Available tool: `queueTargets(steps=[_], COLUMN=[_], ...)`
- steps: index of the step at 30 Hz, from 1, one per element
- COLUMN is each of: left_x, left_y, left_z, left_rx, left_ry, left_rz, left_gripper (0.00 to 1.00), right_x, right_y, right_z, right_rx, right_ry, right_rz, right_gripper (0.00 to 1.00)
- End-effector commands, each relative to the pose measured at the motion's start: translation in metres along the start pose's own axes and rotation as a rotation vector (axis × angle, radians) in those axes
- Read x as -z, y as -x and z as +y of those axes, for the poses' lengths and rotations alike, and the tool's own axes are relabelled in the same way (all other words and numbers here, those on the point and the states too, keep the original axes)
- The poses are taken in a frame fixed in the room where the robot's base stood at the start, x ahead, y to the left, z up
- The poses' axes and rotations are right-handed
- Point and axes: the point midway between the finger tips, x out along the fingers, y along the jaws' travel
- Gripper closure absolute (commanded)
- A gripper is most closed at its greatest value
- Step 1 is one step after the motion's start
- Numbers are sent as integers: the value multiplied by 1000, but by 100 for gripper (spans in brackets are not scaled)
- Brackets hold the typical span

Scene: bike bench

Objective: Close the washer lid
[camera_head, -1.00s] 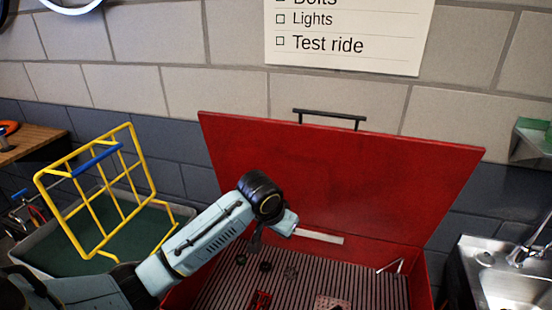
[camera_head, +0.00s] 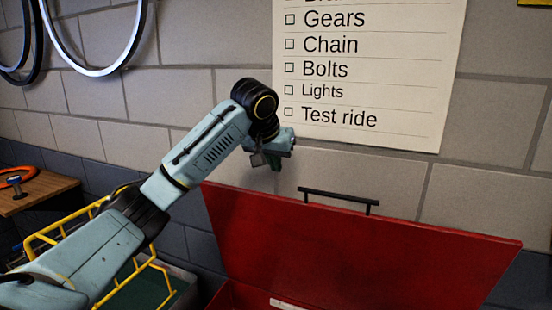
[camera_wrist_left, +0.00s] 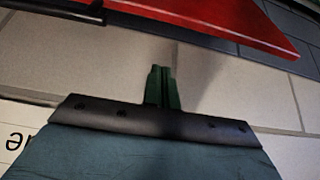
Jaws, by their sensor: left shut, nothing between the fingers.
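The red washer lid (camera_head: 350,240) stands open, tilted up against the wall side, with a black bar handle (camera_head: 338,199) on its top edge. Below it only a strip of the red washer body (camera_head: 235,297) shows; the inside is mostly out of view. My left gripper (camera_head: 277,166) is shut and empty, above the lid's top edge and left of the handle, apart from both. In the left wrist view the shut green fingers (camera_wrist_left: 161,88) point toward the wall, with the lid edge (camera_wrist_left: 200,22) and handle (camera_wrist_left: 60,10) beyond them. My right gripper is not in view.
A yellow rack (camera_head: 60,235) stands in a grey tray with a green bottom (camera_head: 150,290) at the lower left. A wooden bench (camera_head: 38,190) is at the far left. A paper checklist (camera_head: 370,70) hangs on the block wall (camera_head: 180,95) behind the lid.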

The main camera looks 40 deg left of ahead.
Motion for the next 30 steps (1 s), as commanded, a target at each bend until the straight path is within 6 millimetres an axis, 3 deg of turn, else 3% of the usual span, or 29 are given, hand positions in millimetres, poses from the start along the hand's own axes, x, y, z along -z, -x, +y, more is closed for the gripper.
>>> queueTargets(steps=[4,8,16,30], left_x=[-1,-1,-29,-38], left_y=[-34,-63,-51,-48], left_z=[1,1,0,1], left_rx=[0,1,0,-1], left_ry=[0,-1,-4,-2], left_rz=[-7,-6,0,0], left_gripper=[100,100,100,100], right_x=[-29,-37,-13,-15], right_y=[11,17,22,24], right_z=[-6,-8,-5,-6], right_rx=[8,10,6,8], right_ry=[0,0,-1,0], right_rz=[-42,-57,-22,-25], right_gripper=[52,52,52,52])
